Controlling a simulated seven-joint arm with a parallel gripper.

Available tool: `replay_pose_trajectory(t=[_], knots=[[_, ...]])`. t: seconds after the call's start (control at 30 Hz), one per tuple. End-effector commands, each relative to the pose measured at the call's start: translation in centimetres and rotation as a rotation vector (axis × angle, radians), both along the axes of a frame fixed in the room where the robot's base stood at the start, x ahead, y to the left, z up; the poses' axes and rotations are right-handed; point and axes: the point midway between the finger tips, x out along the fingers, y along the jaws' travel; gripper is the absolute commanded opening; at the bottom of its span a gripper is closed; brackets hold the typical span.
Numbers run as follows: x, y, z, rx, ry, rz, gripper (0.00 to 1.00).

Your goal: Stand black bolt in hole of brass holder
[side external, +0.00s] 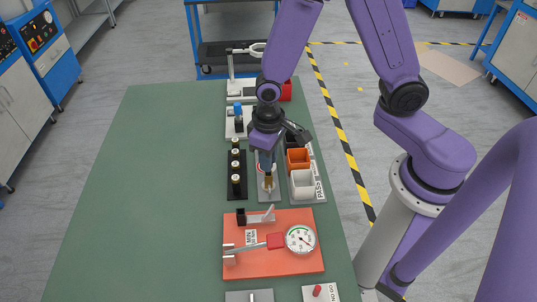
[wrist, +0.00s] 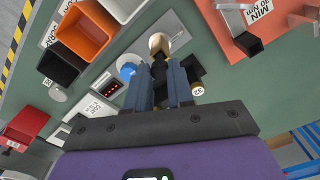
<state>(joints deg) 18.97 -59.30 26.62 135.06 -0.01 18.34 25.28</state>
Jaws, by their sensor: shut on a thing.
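My gripper (side external: 267,160) points down over a pale plate (side external: 270,195) at the right of the green table. In the wrist view my gripper (wrist: 168,75) is shut on the black bolt (wrist: 158,66), which shows dark between and just beyond the fingers. The brass holder (side external: 268,181) shows as a small gold-brown shape right below the fingers; it also appears in the wrist view (wrist: 157,42), at the far end of the bolt. The bolt's lower end is close to the brass, but I cannot tell whether it is in the hole. The fingers hide much of the bolt.
A black rack (side external: 244,190) with several pale-topped pieces stands close to the left. White (side external: 302,184) and orange (side external: 298,158) bins are close to the right. An orange board with a dial gauge (side external: 300,239) lies in front. The table's left (side external: 150,190) is clear.

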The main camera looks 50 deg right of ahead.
Motion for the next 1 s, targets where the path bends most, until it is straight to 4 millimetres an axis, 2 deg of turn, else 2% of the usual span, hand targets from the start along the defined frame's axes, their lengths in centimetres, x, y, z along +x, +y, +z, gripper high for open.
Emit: replay_pose_trajectory(t=[0.5, 0.9, 0.93, 1.0], knots=[[0.0, 0.0, -1.1, 0.0, 0.0, 0.0, 0.0], [0.0, 0.0, -1.2, 0.0, -0.001, 0.0, 0.0], [0.0, 0.0, -1.2, 0.0, -0.001, 0.0, 0.32], [0.0, 0.0, -1.2, 0.0, -0.001, 0.0, 0.52]])
